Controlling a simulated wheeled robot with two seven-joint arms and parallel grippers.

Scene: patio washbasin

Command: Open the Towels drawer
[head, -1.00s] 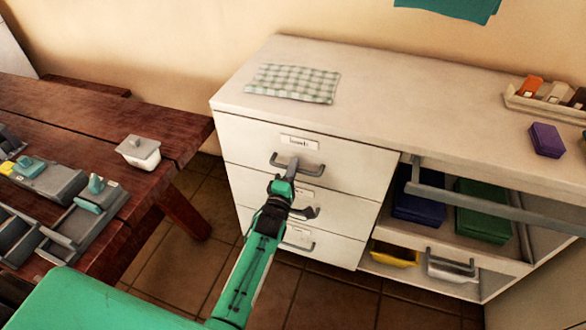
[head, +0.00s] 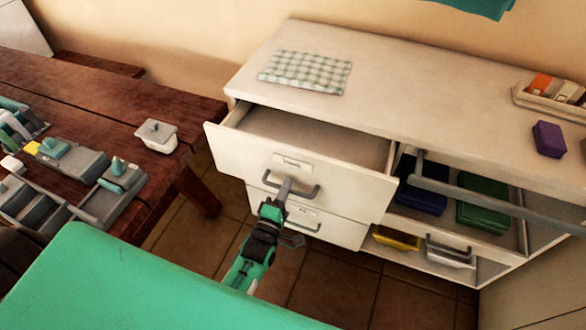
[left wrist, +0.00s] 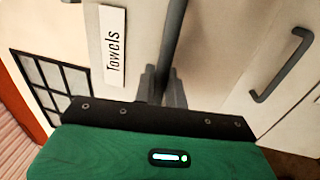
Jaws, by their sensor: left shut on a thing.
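The Towels drawer (head: 340,180) is the top drawer of the white cabinet, and it stands pulled well out with its interior showing. Its label reads "Towels" in the left wrist view (left wrist: 115,47). My left gripper (head: 285,189) is shut on the grey bar handle (head: 306,192) of this drawer. In the left wrist view the fingers (left wrist: 163,85) close around the handle bar (left wrist: 172,35). The visible part of the drawer's inside looks empty; its near bottom is hidden by the front. My right gripper is not in view.
Shut lower drawers (head: 318,222) sit below. A checked cloth (head: 305,72) lies on the cabinet top (head: 400,85). An open shelf at right holds blue (head: 420,195) and green (head: 483,208) boxes.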

